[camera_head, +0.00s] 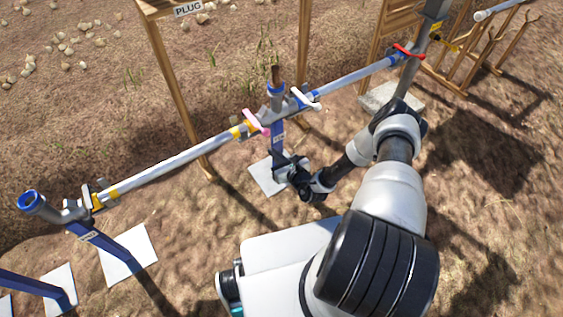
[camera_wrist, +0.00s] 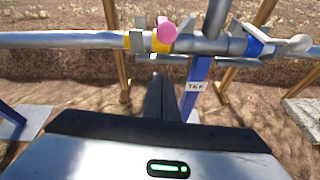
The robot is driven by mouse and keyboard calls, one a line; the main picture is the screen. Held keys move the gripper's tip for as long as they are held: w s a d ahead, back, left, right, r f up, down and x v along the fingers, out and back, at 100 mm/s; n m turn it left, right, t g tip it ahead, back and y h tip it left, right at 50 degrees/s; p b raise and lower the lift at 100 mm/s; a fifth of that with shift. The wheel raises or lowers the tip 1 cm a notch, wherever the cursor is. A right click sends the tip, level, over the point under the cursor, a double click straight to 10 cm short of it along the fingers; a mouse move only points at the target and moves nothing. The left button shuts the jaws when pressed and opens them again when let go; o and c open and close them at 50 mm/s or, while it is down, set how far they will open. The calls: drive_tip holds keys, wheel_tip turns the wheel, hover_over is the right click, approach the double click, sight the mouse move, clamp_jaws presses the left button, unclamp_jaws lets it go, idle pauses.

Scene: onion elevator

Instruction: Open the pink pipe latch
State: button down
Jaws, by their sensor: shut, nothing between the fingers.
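The pink pipe latch (camera_head: 253,122) sits on the grey pipe joint at the middle of the pipe line, beside a yellow band. In the wrist view the pink latch (camera_wrist: 167,31) shows its rounded end toward me, just above the yellow band (camera_wrist: 136,39). My gripper (camera_head: 281,163) is below and to the right of the latch in the head view, near the blue post. In the wrist view my gripper (camera_wrist: 161,76) is shut and empty, with its dark fingertips below the pink latch and apart from it.
A white latch (camera_head: 305,99) is right of the joint, and a red latch (camera_head: 408,52) is farther right. A blue post (camera_head: 278,138) labelled "TEE" (camera_wrist: 195,86) supports the joint. Wooden frames (camera_head: 168,75) stand behind the pipe. Open dirt lies in front.

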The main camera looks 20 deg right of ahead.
drive_tip(key=shift+w+a+r, duration=0.1)
drive_tip(key=shift+w+r, duration=0.55)
drive_tip(key=shift+r, duration=0.2)
drive_tip(key=shift+w+a+r, duration=0.1)
drive_tip(key=shift+w+r, duration=0.5)
drive_tip(key=shift+r, duration=0.2)
drive_tip(key=shift+d+r, duration=0.1)
